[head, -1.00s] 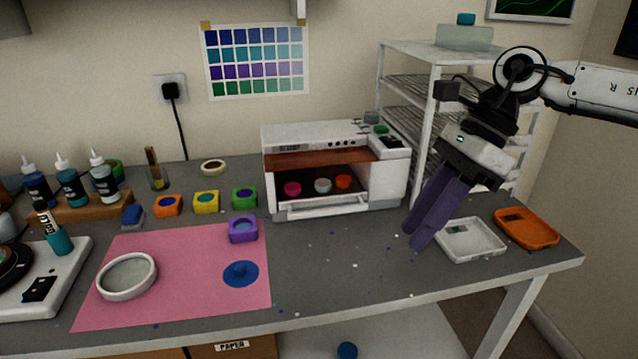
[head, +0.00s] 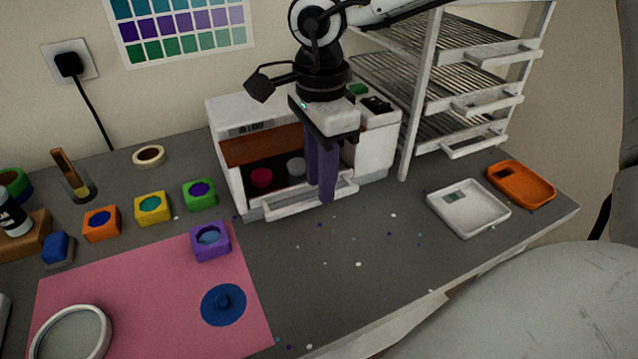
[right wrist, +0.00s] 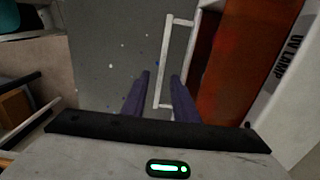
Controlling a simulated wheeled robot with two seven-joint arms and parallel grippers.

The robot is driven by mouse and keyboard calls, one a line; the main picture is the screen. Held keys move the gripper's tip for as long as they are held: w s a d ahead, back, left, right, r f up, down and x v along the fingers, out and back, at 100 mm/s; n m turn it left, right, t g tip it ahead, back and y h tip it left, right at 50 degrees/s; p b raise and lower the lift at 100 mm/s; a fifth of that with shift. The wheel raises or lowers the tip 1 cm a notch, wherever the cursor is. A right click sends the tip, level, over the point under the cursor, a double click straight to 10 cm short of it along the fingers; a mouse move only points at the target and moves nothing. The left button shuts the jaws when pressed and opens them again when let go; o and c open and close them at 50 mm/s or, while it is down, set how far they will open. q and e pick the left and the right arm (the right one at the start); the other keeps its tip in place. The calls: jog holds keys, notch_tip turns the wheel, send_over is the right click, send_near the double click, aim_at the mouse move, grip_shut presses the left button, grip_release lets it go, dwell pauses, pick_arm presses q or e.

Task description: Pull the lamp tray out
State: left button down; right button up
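The white UV lamp (head: 376,155) stands at the back of the table with its orange-brown front window raised over a dark opening. The lamp tray's white bar handle (head: 283,207) runs along the bottom front. A pink cup (head: 261,177) and a grey cup (head: 296,167) sit inside; my gripper hides the area to their right. My right gripper (head: 326,196) points down in front of the lamp, at the handle. In the right wrist view its fingers (right wrist: 161,82) are apart, with the handle bar (right wrist: 164,62) showing between them; contact is not clear. My left gripper is out of view.
A white wire rack (head: 415,125) stands right of the lamp. A white dish (head: 469,222) and an orange dish (head: 538,190) lie to the right. A pink mat (head: 130,285) and small coloured molds are left. The table before the lamp is mostly clear, with small specks.

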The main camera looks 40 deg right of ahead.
jog(key=shift+f, duration=1.25)
jog(key=shift+w, duration=0.1)
grip_shut()
dwell(0.4)
